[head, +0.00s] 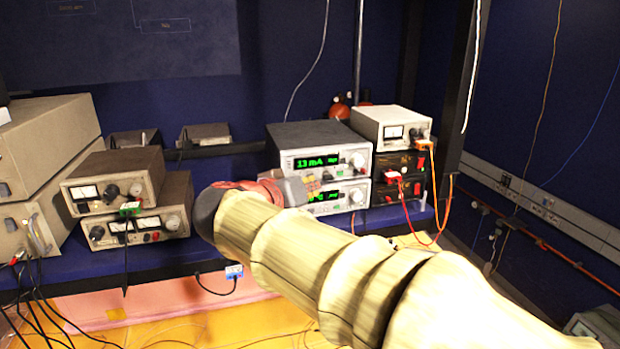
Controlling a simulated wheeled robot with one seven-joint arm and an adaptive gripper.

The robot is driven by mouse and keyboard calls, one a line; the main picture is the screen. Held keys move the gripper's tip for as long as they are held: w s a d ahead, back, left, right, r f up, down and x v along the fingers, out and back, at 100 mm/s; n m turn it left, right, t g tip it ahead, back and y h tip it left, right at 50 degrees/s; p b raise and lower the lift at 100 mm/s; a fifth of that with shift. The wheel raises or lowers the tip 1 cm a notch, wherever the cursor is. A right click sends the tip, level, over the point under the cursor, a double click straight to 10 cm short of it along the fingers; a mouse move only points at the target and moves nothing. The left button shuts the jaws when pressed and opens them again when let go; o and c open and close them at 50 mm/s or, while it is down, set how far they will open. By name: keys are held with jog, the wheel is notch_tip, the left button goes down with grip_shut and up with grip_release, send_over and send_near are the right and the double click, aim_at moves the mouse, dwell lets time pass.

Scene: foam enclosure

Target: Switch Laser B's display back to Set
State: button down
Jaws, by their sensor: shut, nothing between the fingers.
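Two stacked laser controllers with green displays stand on the blue shelf near the centre of the head view. The upper controller (325,162) reads "13 mA", with small text at the display's right and a round knob (357,160) beside it. The lower controller (345,197) has a lit display, partly hidden by my gripper, so its full reading cannot be made out. I cannot read which one is Laser B. My gripper (302,190) is shut and empty, in front of the left part of the controllers' front panels. Whether it touches a button is hidden.
Grey power units (125,180) stand on the left of the shelf. A white meter box (391,127) sits on black units (401,163) at right, with red and orange cables hanging nearby. A dark post (455,100) stands at right.

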jog(key=shift+s+d+b, duration=0.25)
jog(key=shift+s+b, duration=0.45)
jog(key=shift+b, duration=0.25)
jog(key=shift+s, duration=0.1)
jog(key=s+b, duration=0.2)
jog(key=s+d+b, duration=0.1)
jog(key=s+b, duration=0.1)
jog(key=shift+s+d, duration=0.15)
jog(key=shift+s, duration=0.15)
dwell(0.4)
